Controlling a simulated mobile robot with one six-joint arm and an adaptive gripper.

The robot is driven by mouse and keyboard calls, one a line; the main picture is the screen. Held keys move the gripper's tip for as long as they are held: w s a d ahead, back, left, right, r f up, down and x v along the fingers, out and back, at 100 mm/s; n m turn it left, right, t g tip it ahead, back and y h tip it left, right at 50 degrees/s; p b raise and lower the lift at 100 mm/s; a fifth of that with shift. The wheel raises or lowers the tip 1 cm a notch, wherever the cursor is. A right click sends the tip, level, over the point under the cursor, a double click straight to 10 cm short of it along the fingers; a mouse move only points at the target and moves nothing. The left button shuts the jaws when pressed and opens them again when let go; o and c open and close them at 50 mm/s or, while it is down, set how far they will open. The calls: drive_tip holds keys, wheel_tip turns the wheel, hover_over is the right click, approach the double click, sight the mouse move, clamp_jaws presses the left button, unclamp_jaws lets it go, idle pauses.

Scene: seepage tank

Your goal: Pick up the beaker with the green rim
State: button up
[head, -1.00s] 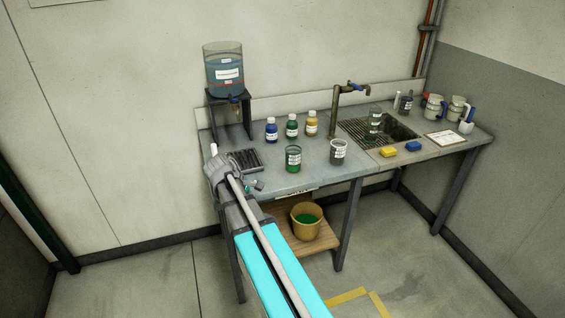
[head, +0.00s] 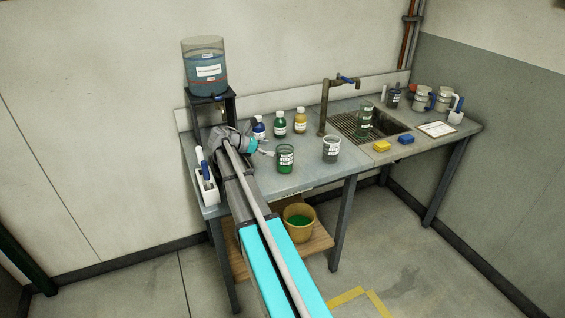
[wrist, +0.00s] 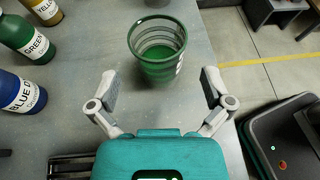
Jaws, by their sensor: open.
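The beaker with the green rim (head: 285,159) stands upright on the bench, in front of the dye bottles. It is clear with green inside and a white label. In the wrist view the green-rimmed beaker (wrist: 157,52) is just ahead of my fingertips, roughly centred between them. My gripper (wrist: 161,86) is open and empty, its two fingers spread wide and apart from the beaker. In the head view my gripper (head: 267,150) is just left of the beaker, partly hidden by my arm.
Close by stand the blue (head: 259,128), green (head: 280,124) and yellow (head: 300,121) bottles and a grey beaker (head: 331,149) to the right. Another beaker (head: 365,121) stands at the sink. The tank stand (head: 231,103) is behind my wrist; a white caddy (head: 207,190) is left.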

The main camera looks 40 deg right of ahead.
sight(285, 151)
drive_tip(key=shift+w+a+f, duration=0.1)
drive_tip(key=shift+b+x, duration=0.45)
drive_tip(key=shift+x, duration=0.5)
drive_tip(key=shift+b+x, duration=1.05)
drive_tip(key=shift+x, duration=1.65)
drive_tip(key=shift+a, duration=0.1)
drive_tip(key=c, duration=0.9)
drive_tip(key=shift+c, duration=0.2)
